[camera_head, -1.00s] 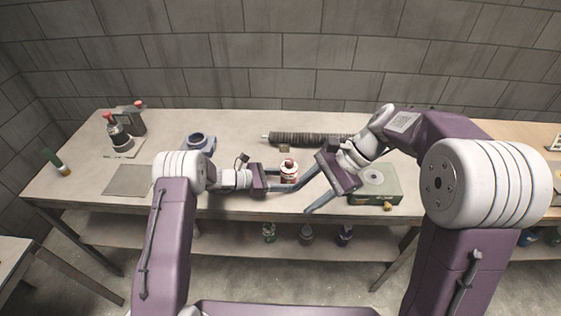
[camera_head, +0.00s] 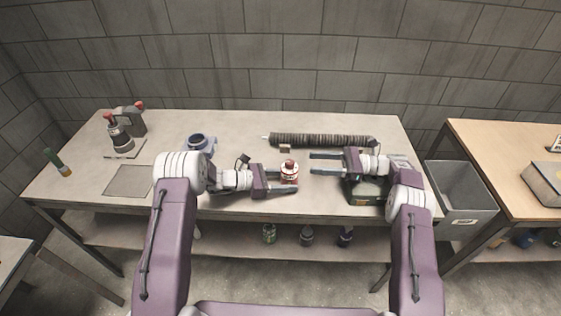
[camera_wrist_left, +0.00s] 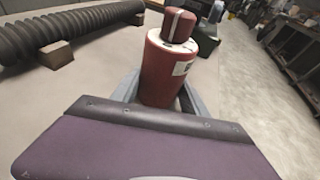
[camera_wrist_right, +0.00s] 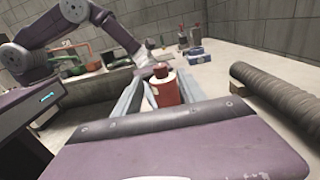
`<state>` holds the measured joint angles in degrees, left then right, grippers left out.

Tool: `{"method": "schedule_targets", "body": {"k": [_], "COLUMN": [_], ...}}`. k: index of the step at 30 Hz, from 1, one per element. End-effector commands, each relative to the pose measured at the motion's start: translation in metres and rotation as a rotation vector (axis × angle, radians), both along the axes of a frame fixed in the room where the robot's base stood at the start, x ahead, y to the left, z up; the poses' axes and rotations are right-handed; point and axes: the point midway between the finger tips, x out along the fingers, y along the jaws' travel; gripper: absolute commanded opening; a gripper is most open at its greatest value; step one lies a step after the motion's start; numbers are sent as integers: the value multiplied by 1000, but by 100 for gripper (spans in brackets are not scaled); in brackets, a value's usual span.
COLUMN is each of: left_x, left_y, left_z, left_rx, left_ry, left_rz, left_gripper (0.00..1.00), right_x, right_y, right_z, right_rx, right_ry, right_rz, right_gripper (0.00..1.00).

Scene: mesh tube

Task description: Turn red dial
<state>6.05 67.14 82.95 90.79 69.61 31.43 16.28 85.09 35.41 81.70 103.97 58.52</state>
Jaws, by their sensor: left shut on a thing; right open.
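A red cylinder (camera_head: 289,173) with a pale top collar and a red dial (camera_head: 289,163) stands near the front middle of the table. In the left wrist view, the dial (camera_wrist_left: 179,25) carries a white stripe. My left gripper (camera_head: 292,179) is shut around the cylinder's red body (camera_wrist_left: 165,70), below the dial.
A dark ribbed tube (camera_head: 322,140) lies behind on small supports. A green box (camera_head: 365,197) is partly hidden under my right arm. A blue ring-shaped fixture (camera_head: 198,142) and a red-knobbed device (camera_head: 121,137) stand to the left. A grey bin (camera_head: 462,192) is right of the table.

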Motion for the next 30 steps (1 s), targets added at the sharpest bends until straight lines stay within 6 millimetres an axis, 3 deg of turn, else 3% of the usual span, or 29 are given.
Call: {"method": "schedule_targets", "body": {"k": [4,12,16,21,28,30], "left_x": [0,0,0,0,0,0], "left_y": [0,0,0,0,0,0], "left_z": [-1,-1,-1,-1,-1,-1], "left_rx": [1,1,1,1,1,1], "left_ry": [1,1,1,1,1,1], "left_rz": [-1,-1,-1,0,0,0], "left_gripper": [29,29,29,29,29,29], "right_x": [0,-1,-1,-1,-1,-1], "right_y": [21,86,108,120,120,120], "right_z": [1,1,0,0,0,0], "right_rx": [0,-1,-1,-2,-2,-2], "right_ry": [2,0,0,-1,-1,-1], "right_rz": [5,6,5,4,3,3], "right_gripper": [48,48,48,48,48,32]}}
